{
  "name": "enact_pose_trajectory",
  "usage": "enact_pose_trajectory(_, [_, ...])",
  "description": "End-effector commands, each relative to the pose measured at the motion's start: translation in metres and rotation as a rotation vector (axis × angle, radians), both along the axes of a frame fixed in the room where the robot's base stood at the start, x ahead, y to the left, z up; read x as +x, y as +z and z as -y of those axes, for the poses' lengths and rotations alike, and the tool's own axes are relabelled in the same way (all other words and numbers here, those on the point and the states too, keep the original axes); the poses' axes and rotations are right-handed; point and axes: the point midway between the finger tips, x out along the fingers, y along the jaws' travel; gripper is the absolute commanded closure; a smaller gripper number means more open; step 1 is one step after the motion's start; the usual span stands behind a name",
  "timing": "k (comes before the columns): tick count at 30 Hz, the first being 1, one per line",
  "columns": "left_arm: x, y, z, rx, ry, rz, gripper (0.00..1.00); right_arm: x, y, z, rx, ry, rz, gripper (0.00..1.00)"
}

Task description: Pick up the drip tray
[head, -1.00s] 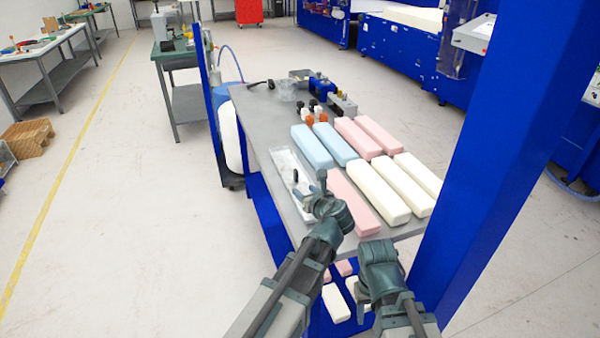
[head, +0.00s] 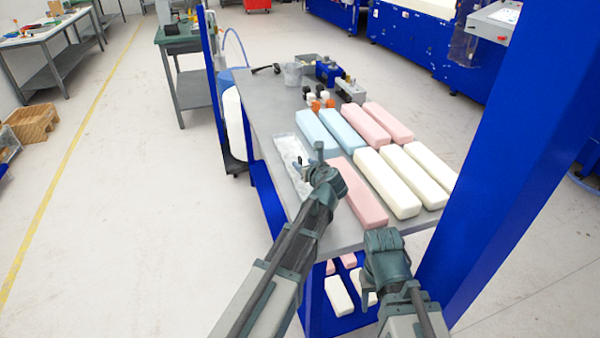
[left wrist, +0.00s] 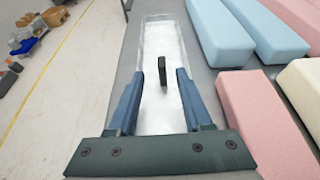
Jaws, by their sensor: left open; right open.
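The drip tray (head: 285,150) is a long, shallow, pale tray lying along the left edge of the grey table. In the left wrist view the drip tray (left wrist: 161,35) lies lengthwise ahead, with a dark upright handle (left wrist: 162,70) in its middle. My left gripper (head: 312,160) is over the tray. In the left wrist view its two fingers (left wrist: 160,85) are open, one on each side, with the handle between and beyond the tips; I cannot tell how far above it they are. My right gripper (head: 368,290) is near the table's front edge, away from the tray; its fingers are hard to make out.
Pink (head: 357,195), blue (head: 317,133) and cream (head: 386,182) foam blocks lie right of the tray. Small bottles (head: 318,100) and a blue device (head: 328,72) stand farther back. A blue post (head: 500,160) rises at right. Open floor lies left of the table.

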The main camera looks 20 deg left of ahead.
Motion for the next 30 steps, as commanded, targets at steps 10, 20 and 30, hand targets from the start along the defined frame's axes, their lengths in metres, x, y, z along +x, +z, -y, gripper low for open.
enact_pose_trajectory(10, [0.008,-0.004,-0.005,0.001,0.0,0.0,0.5,0.0,-0.004,0.0,0.0,0.0,0.0,0.5])
enact_pose_trajectory(20, [0.044,-0.02,-0.025,0.0,0.001,0.0,0.5,0.0,-0.02,0.0,0.0,0.0,0.0,0.5])
enact_pose_trajectory(30, [0.046,-0.02,-0.027,0.001,0.0,-0.001,0.63,0.0,-0.02,0.0,0.0,0.0,0.0,0.5])
